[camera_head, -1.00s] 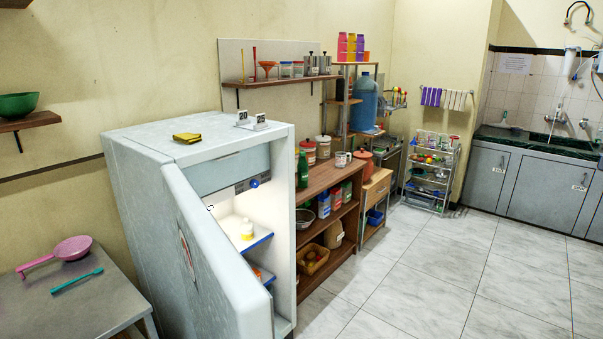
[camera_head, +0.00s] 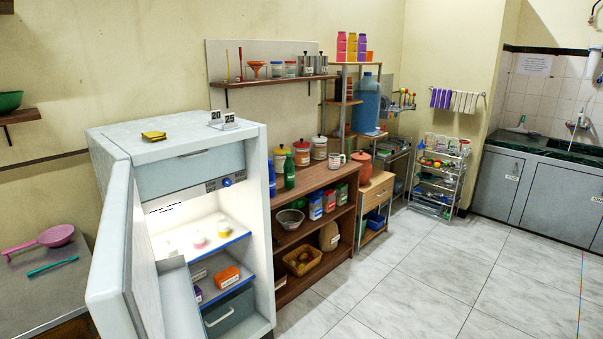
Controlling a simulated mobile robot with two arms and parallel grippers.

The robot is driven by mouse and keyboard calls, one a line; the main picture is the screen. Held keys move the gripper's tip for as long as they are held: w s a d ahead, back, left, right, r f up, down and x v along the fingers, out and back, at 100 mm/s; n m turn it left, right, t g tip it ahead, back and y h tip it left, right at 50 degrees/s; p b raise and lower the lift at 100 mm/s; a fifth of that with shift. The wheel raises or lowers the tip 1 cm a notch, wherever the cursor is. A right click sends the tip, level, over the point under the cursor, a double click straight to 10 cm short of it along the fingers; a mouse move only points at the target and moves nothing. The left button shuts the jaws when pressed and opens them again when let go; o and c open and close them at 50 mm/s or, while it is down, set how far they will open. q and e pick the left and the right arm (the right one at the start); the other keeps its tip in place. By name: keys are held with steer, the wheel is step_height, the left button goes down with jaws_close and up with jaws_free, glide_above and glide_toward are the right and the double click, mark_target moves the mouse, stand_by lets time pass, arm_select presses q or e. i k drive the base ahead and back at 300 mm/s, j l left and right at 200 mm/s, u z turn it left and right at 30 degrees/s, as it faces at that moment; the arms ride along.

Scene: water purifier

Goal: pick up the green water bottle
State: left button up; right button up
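A green bottle (camera_head: 289,171) stands upright on top of the wooden shelf unit (camera_head: 320,177), just right of the open fridge. A blue bottle (camera_head: 272,179) stands close to its left, partly hidden by the fridge edge. Neither of my grippers shows in the head view.
The fridge (camera_head: 180,150) stands at left with its door (camera_head: 122,245) swung open toward me. A mug (camera_head: 336,160) and a large blue water jug (camera_head: 366,104) are farther right. The tiled floor (camera_head: 420,270) in front of the shelves is clear.

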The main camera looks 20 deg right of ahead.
mark_target(289, 166)
steer(key=i+l+u, duration=0.1)
steer(key=l, duration=0.3)
steer(key=i+l, duration=0.2)
steer(key=l, duration=0.2)
steer(key=i+l+u, duration=0.15)
steer(key=l, duration=0.25)
steer(key=i+l+u, duration=0.1)
steer(key=l, duration=0.3)
steer(key=i+l, duration=0.1)
steer(key=l, duration=0.35)
steer(key=i+u, duration=0.05)
